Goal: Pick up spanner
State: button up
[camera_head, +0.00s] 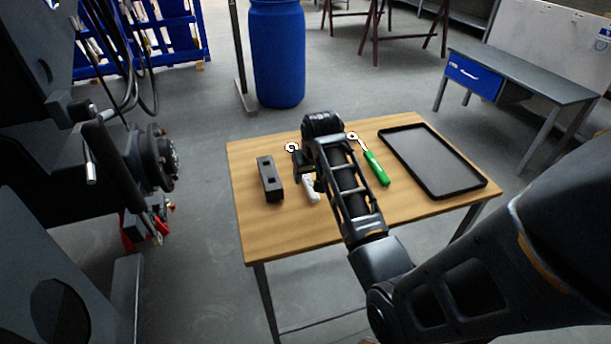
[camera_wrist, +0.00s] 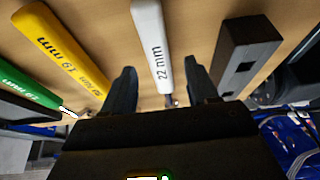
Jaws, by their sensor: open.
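Several spanners lie on the wooden table. One has a white handle (camera_wrist: 150,38) marked "22 mm"; in the head view this handle (camera_head: 311,189) is partly hidden by my arm. A yellow-handled spanner (camera_wrist: 62,45), marked "19 mm", lies to its left in the wrist view; my arm hides it in the head view. A green-handled spanner (camera_head: 376,168) lies right of my arm, and its handle (camera_wrist: 28,88) shows at the wrist view's left edge. My gripper (camera_wrist: 160,68) is open, its fingers on either side of the white handle's line. I cannot tell whether they touch it.
A black block with square holes (camera_head: 269,179) lies left of the white spanner. An empty black tray (camera_head: 432,160) lies on the table's (camera_head: 252,236) right side. Dark machinery (camera_head: 60,190) stands to the left, and a blue barrel (camera_head: 277,55) stands behind the table.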

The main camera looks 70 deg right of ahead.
jog(key=shift+x, duration=1.35)
jog(key=shift+c, duration=0.2)
grip_shut()
